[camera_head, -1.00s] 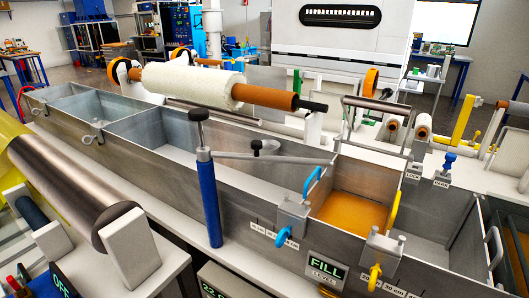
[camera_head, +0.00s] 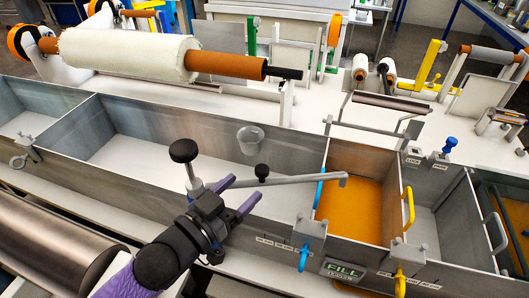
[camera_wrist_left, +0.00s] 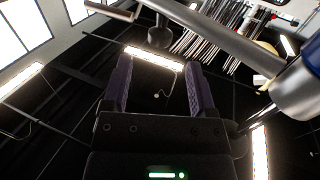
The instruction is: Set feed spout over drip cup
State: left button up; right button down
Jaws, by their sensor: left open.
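The feed spout (camera_head: 305,180) is a grey tube running right from its post, which has a black top knob (camera_head: 183,150). Its bent tip is over the resin compartment with the orange floor. A small black knob (camera_head: 262,172) stands on the tube. The translucent drip cup (camera_head: 250,138) is at the back wall of the empty grey compartment, behind the spout. My left gripper (camera_head: 242,188) is open, its purple fingers pointing toward the spout near the small knob. In the wrist view the open fingers (camera_wrist_left: 156,65) are below the grey tube (camera_wrist_left: 215,40). My right gripper is not in view.
The orange resin compartment (camera_head: 350,212) has a blue handle (camera_head: 320,188) on its left wall and a yellow one (camera_head: 408,208) on its right. A white fabric roll (camera_head: 130,52) lies behind the bath. A dark steel roller (camera_head: 45,235) is at the front left.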

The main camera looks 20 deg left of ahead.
aim_at(266, 167)
pick_arm(q)
jog(key=x, duration=0.8)
jog(key=shift+w+d, duration=0.15)
jog(key=shift+f, duration=0.1)
grip_shut()
dwell(1.0)
